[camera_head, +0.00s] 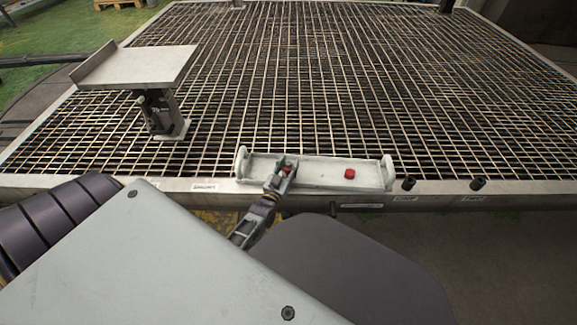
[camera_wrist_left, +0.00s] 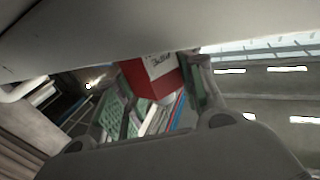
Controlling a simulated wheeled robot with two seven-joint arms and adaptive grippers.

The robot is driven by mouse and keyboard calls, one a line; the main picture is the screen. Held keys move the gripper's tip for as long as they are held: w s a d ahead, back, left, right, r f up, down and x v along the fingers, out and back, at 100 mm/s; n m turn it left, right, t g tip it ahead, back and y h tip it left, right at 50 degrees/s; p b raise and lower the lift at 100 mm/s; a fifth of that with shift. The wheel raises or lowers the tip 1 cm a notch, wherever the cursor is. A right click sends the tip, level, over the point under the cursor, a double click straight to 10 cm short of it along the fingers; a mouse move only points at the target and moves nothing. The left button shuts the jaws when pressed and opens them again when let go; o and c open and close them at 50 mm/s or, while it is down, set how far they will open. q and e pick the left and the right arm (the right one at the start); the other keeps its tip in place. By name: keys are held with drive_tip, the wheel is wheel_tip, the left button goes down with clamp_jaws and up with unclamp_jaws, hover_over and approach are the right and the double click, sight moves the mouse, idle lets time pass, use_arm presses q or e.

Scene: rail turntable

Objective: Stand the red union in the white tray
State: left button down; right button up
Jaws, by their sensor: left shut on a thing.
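The white tray (camera_head: 320,180) is a long shallow tray with raised ends, at the front edge of the grating. My left gripper (camera_head: 281,178) is over its left half, shut on a red piece, taken as the red union (camera_head: 288,167), mostly hidden by the fingers. A second small red piece (camera_head: 349,174) is in the right part of the tray. My right gripper is out of view.
Two small black fittings (camera_head: 408,183) (camera_head: 478,183) stand on the front rail (camera_head: 435,188), right of the tray. A grey raised plate on a post (camera_head: 140,66) stands at the left. The metal grating (camera_head: 330,80) behind the tray is clear.

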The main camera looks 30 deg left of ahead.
use_arm(q)
drive_tip(key=c, duration=0.9)
unclamp_jaws()
drive_tip(key=shift+f, duration=0.1)
drive_tip(key=shift+s, duration=0.1)
drive_tip(key=s+d+p, duration=0.2)
drive_tip(key=s+p, duration=0.2)
drive_tip(key=s, duration=0.7)
drive_tip(key=shift+s+f, duration=0.2)
drive_tip(key=shift+s, duration=0.15)
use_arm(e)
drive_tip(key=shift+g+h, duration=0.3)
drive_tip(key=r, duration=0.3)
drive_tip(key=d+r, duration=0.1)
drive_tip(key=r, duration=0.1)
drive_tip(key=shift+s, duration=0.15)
use_arm(q)
drive_tip(key=shift+a, duration=0.1)
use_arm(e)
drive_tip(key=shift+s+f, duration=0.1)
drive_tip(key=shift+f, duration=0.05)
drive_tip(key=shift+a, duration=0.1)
